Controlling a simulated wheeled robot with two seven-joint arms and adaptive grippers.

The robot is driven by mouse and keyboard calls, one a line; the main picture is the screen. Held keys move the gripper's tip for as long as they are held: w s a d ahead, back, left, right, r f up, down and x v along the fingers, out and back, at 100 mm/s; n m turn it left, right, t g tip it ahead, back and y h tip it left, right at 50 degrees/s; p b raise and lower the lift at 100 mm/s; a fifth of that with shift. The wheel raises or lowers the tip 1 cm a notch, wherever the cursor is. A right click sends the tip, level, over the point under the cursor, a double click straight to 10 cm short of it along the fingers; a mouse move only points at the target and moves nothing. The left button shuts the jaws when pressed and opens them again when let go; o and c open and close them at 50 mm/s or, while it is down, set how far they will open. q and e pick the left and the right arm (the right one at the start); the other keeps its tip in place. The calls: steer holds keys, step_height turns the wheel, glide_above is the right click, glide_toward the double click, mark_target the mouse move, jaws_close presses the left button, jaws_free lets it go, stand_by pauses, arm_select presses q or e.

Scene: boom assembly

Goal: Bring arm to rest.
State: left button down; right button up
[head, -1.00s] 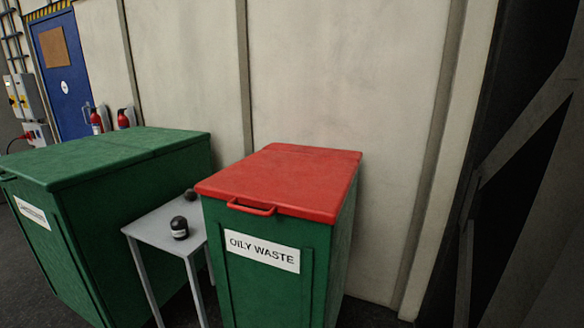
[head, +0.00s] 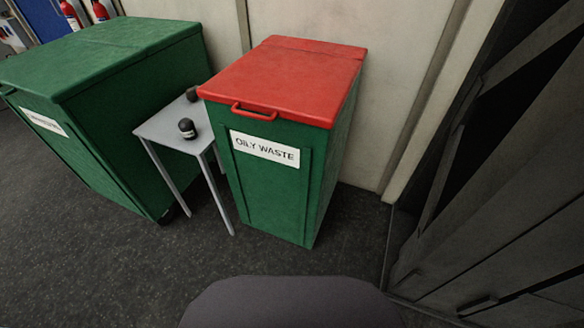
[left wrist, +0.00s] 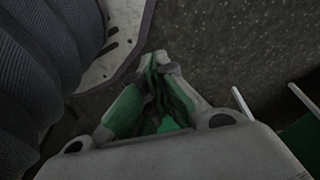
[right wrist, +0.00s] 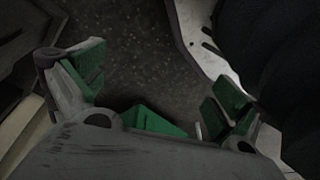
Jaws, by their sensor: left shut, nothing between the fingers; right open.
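In the left wrist view my left gripper (left wrist: 162,68) is shut, its green-padded fingers together with nothing between them. It hangs above the dark floor, beside a part of my own body. In the right wrist view my right gripper (right wrist: 150,78) is open and empty, its two green-padded fingers wide apart above the dark floor. Neither gripper shows in the head view, so I cannot tell there how they stand to the bins.
A green bin with a red lid (head: 285,78), labelled OILY WASTE, stands ahead. A small grey table (head: 165,128) with two dark round objects stands left of it, then a larger green bin (head: 100,110). A dark framework (head: 490,180) is at right. The floor (head: 110,260) in front is clear.

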arm_select(q)
steer(key=s+a+r+p, duration=0.2)
steer(key=s+a+p, duration=0.1)
steer(key=s+p, duration=0.4)
steer(key=s+a+r+g+y+p, duration=0.1)
steer(key=s+a+r+p, duration=0.1)
steer(key=s+p, duration=0.6)
steer(key=shift+s+a+r, duration=0.15)
steer(key=shift+a+r, duration=0.15)
steer(key=shift+a, duration=0.1)
arm_select(e)
steer(key=s+d+r, duration=0.2)
steer(key=s+d, duration=0.1)
steer(key=s, duration=0.4)
steer(key=s+d+r+g+h, duration=0.1)
steer(key=s+d+r, duration=0.1)
steer(key=s, duration=0.6)
steer(key=shift+s+d+r, duration=0.15)
steer(key=shift+d+r, duration=0.15)
steer(key=shift+d, duration=0.1)
arm_select(q)
steer(key=shift+f, duration=0.15)
arm_select(e)
steer(key=shift+f, duration=0.15)
